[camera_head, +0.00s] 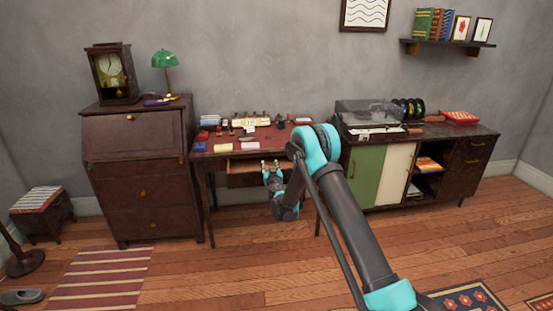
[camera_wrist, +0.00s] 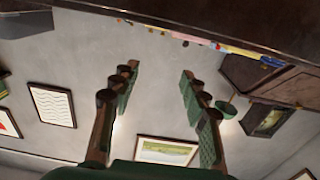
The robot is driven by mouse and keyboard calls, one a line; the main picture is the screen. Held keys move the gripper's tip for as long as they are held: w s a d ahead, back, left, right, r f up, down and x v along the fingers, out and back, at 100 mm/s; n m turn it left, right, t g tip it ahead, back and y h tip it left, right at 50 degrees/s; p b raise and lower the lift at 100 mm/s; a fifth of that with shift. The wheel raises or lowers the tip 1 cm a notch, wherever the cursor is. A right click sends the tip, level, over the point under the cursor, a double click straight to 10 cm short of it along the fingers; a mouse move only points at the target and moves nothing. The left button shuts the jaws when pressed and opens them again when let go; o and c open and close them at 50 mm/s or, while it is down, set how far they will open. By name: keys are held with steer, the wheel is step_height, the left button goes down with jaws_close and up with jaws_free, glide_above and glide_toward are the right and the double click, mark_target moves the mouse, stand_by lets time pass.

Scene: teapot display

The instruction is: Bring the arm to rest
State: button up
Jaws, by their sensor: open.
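My arm, black and turquoise, reaches from the lower right of the head view up to an elbow and down to my gripper (camera_head: 272,164). The gripper is open and empty, fingers pointing up, in front of the desk's drawer area. In the wrist view my gripper (camera_wrist: 158,76) shows two green-padded fingers spread apart with nothing between them. That view is upside down, with a dark furniture edge (camera_wrist: 210,22) along its top and grey wall behind.
The desk (camera_head: 206,163) carries several small items; its drawer (camera_head: 243,181) looks pulled out. A bureau (camera_head: 140,150) with a clock (camera_head: 110,72) and green lamp (camera_head: 165,60) stands left. A sideboard (camera_head: 480,152) with a record player (camera_head: 368,112) stands right. Bare floor (camera_head: 240,245) lies in front.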

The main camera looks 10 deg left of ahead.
steer(key=s+d+r+m+g+h, duration=0.1)
steer(key=s+d+r+m+h, duration=0.15)
steer(key=d+r, duration=0.55)
steer(key=s+d+r+m+h, duration=0.1)
steer(key=s+d+r+h, duration=0.2)
steer(key=d, duration=0.8)
steer(key=s+d+r+m+g+h, duration=0.2)
steer(key=s+d+r+g+h, duration=0.15)
steer(key=s+d, duration=0.95)
steer(key=s+d+f+g+y, duration=0.1)
steer(key=s+d+f+g, duration=0.2)
steer(key=s, duration=0.6)
steer(key=s+d+f+g, duration=0.1)
steer(key=s+d+g, duration=0.1)
steer(key=s+d, duration=0.5)
steer(key=s+a+f+g+y, duration=0.1)
steer(key=s+f, duration=0.1)
steer(key=s, duration=0.5)
steer(key=s+a+f+n+g+y, duration=0.1)
steer(key=s+a+f, duration=0.1)
steer(key=s, duration=0.6)
steer(key=s+a+f+n+g+y, duration=0.1)
steer(key=s+f, duration=0.1)
steer(key=s, duration=0.5)
steer(key=shift+s+a+f+g, duration=0.2)
steer(key=shift+a+f+g, duration=0.05)
steer(key=shift+a+g, duration=0.1)
